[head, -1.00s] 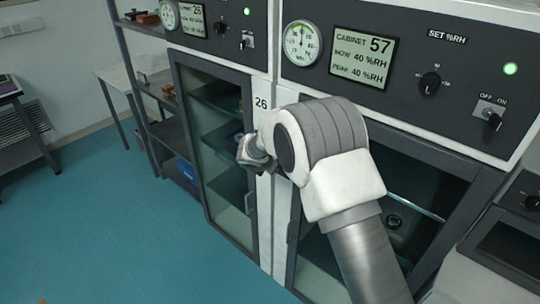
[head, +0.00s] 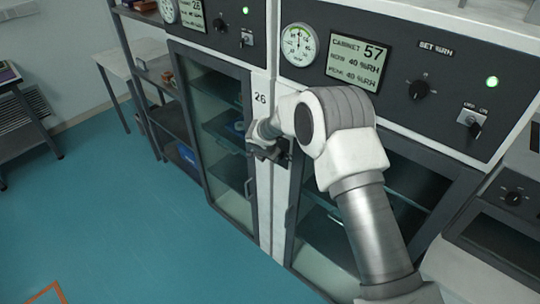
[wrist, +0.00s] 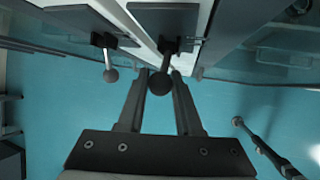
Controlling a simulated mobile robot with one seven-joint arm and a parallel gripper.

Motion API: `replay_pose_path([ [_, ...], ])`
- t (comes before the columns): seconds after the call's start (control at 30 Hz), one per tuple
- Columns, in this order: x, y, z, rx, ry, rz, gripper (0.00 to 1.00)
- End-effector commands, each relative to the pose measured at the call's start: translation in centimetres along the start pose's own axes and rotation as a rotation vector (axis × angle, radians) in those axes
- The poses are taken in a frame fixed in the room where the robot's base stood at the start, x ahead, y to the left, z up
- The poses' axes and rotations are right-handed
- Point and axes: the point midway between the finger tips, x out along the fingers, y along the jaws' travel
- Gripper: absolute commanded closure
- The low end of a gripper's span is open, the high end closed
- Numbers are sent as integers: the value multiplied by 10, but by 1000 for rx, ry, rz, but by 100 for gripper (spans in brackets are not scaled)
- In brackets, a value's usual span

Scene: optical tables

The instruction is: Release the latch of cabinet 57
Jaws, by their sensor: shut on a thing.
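Cabinet 57 (head: 282,235) is the right one of two glass-door cabinets; its screen (head: 358,58) reads 57. Its door is closed as far as I can see. My gripper (head: 268,153) is at the left edge of its door, by a dark latch plate (head: 286,157). In the wrist view, a latch lever hangs from a black plate (wrist: 168,18) and ends in a dark ball knob (wrist: 160,84). My gripper (wrist: 160,76) is shut on this knob, with one finger on each side. My arm hides part of the door in the head view.
A second latch knob (wrist: 111,75) hangs close to the left in the wrist view, apart from my fingers. Cabinet 26 (head: 238,212) stands directly left, behind a narrow white strip. The floor (head: 120,220) at left is clear.

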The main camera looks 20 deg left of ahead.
Motion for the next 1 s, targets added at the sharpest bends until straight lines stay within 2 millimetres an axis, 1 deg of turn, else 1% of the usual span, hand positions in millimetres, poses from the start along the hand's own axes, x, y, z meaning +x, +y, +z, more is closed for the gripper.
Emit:
replay_pose_path([
  [0.13,0,1,0,1,-1,1,100],
  [0.17,0,1,0,1,-1,1,62],
  [0.3,0,0,0,1,-1,1,37],
  [0.6,-1,0,0,0,-1,1,36],
  [0.73,-6,0,0,0,-1,1,36],
  [0.87,-22,1,0,0,-1,2,36],
  [1.0,-46,1,0,1,-1,4,36],
])
